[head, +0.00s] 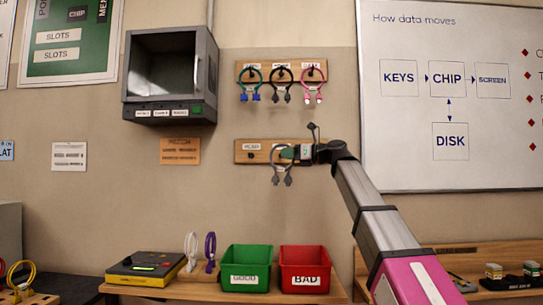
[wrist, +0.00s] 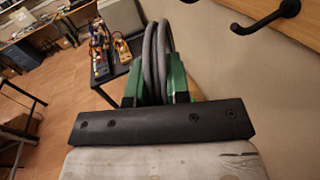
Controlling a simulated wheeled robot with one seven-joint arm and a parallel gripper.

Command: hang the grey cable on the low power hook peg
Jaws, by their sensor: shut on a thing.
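The grey cable (head: 275,166) is a loop with two dark plugs hanging below it, in front of the low wooden peg board (head: 240,151). My gripper (head: 289,153) is shut on the upper part of the loop, to the right of the low board's label and dark peg (head: 250,156). My arm and gripper hide the board's right part. In the wrist view the grey cable (wrist: 158,50) is pinched between green finger pads (wrist: 155,88). A black hook peg (wrist: 268,17) shows at upper right, apart from the cable; the loop is not around it.
The upper peg board (head: 262,72) holds teal, black and pink cables. A dark open-front cabinet (head: 170,75) hangs at left. Below are a green GOOD bin (head: 244,280), a red BAD bin (head: 304,281) and a yellow-black tester (head: 146,268). The wall below the low board is clear.

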